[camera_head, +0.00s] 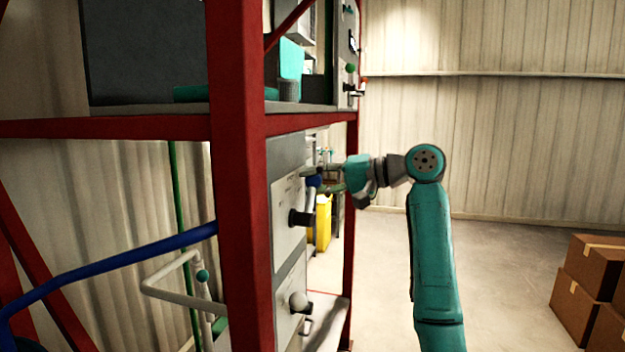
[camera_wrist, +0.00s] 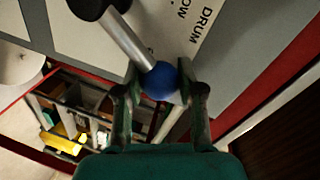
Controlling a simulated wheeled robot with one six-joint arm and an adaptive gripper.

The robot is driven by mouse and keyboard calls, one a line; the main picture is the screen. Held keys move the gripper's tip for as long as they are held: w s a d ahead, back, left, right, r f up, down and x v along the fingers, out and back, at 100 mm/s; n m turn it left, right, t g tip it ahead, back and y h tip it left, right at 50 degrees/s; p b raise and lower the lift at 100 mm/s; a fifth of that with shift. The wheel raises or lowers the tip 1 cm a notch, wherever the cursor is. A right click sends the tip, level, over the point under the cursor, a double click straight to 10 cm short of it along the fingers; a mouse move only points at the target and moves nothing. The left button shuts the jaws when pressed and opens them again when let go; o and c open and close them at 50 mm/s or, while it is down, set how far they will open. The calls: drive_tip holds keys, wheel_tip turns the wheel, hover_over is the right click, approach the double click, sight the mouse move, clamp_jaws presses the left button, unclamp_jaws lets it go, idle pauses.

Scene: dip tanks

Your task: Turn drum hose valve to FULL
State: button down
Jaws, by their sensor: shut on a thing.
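The drum hose valve is a metal lever with a blue ball knob (camera_wrist: 161,80) at its end, on a light panel (camera_wrist: 95,35) lettered "DRUM" and "OW" in the wrist view. The lever rises to a black hub (camera_wrist: 98,6) at the upper left. My gripper (camera_wrist: 160,92) has a finger on each side of the blue knob and is shut on it. In the head view the knob (camera_head: 314,180) sits at the fingertips of my gripper (camera_head: 322,180), above and right of the black hub (camera_head: 300,218). The valve's position marks are not readable.
A red rack post (camera_head: 238,180) stands left of the panel. A blue pipe (camera_head: 110,265) crosses the left. Cardboard boxes (camera_head: 592,275) stand at the right. The floor (camera_head: 500,275) between is clear.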

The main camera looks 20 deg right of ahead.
drive_tip(key=shift+w+d+f+m+g, duration=0.3)
drive_tip(key=shift+w+f+m, duration=0.15)
drive_tip(key=shift+m, duration=0.25)
drive_tip(key=c, duration=0.7)
unclamp_jaws()
drive_tip(key=shift+f, duration=0.1)
drive_tip(key=v, duration=1.2)
drive_tip(key=shift+w+d+f, duration=0.1)
drive_tip(key=shift+f, duration=0.05)
